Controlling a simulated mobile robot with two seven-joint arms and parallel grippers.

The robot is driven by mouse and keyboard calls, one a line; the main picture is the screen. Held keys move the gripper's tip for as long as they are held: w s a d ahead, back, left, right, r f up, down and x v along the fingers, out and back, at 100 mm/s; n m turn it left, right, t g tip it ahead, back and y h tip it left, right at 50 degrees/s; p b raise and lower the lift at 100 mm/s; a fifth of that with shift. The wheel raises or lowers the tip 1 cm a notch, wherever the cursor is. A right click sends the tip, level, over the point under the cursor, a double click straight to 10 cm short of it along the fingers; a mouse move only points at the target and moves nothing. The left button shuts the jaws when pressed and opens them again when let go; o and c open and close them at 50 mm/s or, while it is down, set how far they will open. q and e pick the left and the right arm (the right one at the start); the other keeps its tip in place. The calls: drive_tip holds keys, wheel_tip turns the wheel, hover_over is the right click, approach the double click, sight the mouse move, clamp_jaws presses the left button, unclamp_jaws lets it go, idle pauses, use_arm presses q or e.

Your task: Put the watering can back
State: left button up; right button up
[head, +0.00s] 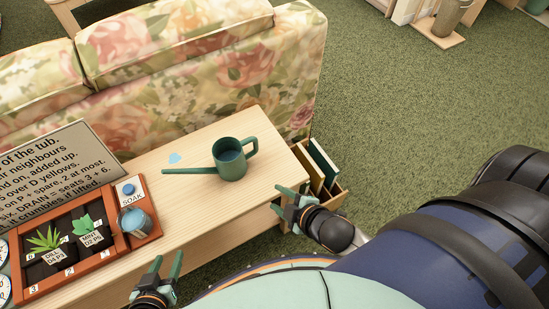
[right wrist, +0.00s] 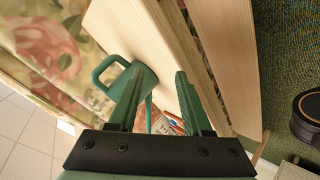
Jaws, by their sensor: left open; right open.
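A green watering can (head: 230,160) stands upright on a light wooden table (head: 205,190). Its long spout points left and its handle points right. In the right wrist view the can's handle (right wrist: 103,70) shows beyond the left finger, which hides part of the can. My left gripper (head: 166,264) is open and empty at the table's front edge, lower left of the can.
A blue drop-shaped mark (head: 175,158) lies on the tabletop behind the spout. A reddish planter tray (head: 75,277) with labelled plants, a SOAK button (head: 128,189) and a sign (head: 62,160) fill the left. A floral sofa (head: 190,70) stands behind. Books (head: 323,163) stand in a rack at the right end.

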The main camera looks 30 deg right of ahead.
drive_tip(key=m, duration=0.3)
drive_tip(key=s+a+m, duration=0.1)
drive_tip(key=m, duration=0.2)
drive_tip(key=a+m+y, duration=0.1)
drive_tip(key=m, duration=0.2)
drive_tip(key=shift+s+a+f+g, duration=0.15)
drive_tip(key=shift+s+a+g, duration=0.1)
drive_tip(key=shift+s+g, duration=0.15)
idle(1.0)
